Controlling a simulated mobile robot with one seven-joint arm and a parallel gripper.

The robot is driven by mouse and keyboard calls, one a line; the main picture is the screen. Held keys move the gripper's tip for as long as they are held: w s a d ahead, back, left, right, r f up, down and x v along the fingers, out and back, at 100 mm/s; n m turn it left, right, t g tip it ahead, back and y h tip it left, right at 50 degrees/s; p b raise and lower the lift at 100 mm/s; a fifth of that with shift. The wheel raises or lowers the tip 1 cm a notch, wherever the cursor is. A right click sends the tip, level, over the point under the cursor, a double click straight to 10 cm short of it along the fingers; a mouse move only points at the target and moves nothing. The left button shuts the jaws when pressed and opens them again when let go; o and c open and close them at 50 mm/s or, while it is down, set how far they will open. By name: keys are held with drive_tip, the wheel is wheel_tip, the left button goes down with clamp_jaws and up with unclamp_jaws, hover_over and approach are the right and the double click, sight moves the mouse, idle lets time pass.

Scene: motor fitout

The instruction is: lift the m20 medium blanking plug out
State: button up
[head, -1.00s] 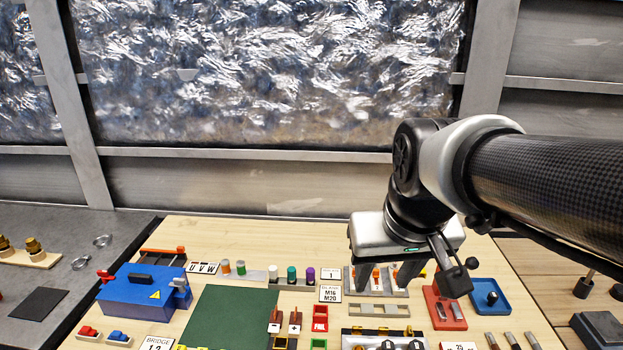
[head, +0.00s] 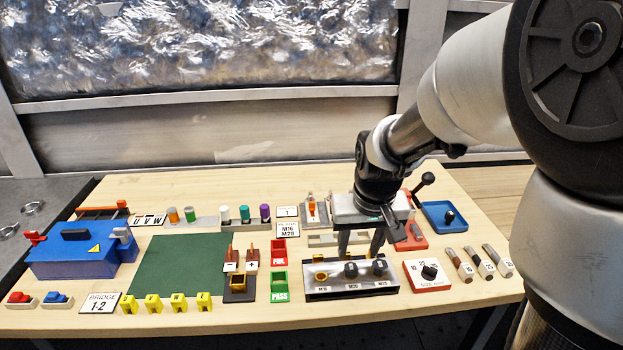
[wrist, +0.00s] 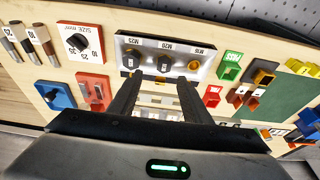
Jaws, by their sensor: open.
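The gland panel (head: 330,289) stands near the table's front edge, with positions marked M16, M20 and M25. The black plug at M20 (head: 351,270) is in the middle; it also shows in the wrist view (wrist: 164,61). Another black plug (head: 379,267) is at M25, and a brass ring (head: 321,277) is at M16. My gripper (head: 359,252) is open and empty, its fingers pointing down just behind and above the panel. In the wrist view the fingertips (wrist: 158,80) lie short of the M20 plug, apart from it. Their exact height is unclear.
A red-framed size dial (head: 429,274) stands right of the panel. Green PASS (head: 279,288) and red FAIL (head: 278,253) bins stand left. A grey slotted rack (head: 323,239) lies behind, partly hidden by my gripper. A blue tray (head: 446,216) is at the back right.

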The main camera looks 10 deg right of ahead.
sight(351, 267)
drive_tip(key=shift+s+a+b+x, duration=0.1)
drive_tip(key=shift+a+b+x, duration=0.2)
drive_tip(key=shift+x, duration=1.3)
drive_tip(key=shift+s+a+b+x, duration=0.1)
drive_tip(key=shift+b+x, duration=0.3)
drive_tip(key=shift+x, duration=1.15)
clamp_jaws()
